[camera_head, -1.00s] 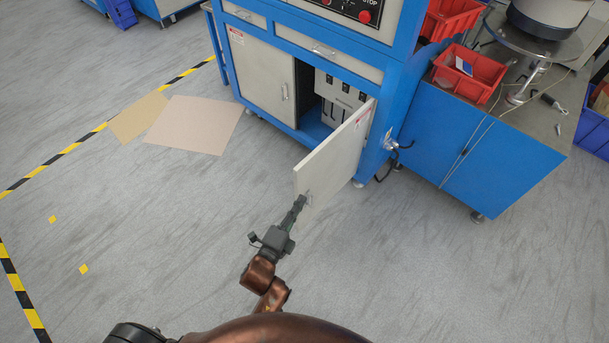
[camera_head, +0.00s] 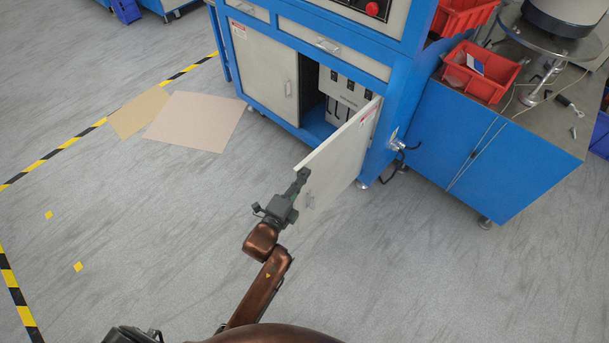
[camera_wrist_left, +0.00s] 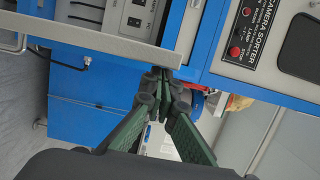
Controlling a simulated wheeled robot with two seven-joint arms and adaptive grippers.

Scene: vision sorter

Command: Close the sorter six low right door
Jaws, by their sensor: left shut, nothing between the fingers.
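The low right door (camera_head: 342,152) of the blue sorter (camera_head: 403,85) stands wide open in the head view, swung out toward me. Its handle (camera_head: 310,199) is on the outer face near the free edge. My left gripper (camera_head: 303,173) is shut and empty, with its fingertips at the door's free edge. In the left wrist view the closed fingertips (camera_wrist_left: 158,74) are at the end of the door's edge (camera_wrist_left: 90,38); I cannot tell whether they touch it. The sorter's interior with grey units (camera_head: 342,100) shows behind the door. My right gripper is not in view.
The left low door (camera_head: 262,73) is closed. A blue cabinet (camera_head: 480,150) with red bins (camera_head: 480,72) stands to the right. A cable (camera_head: 400,150) hangs at the sorter's corner. Flat boards (camera_head: 195,120) lie on the floor at left. The floor in front is clear.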

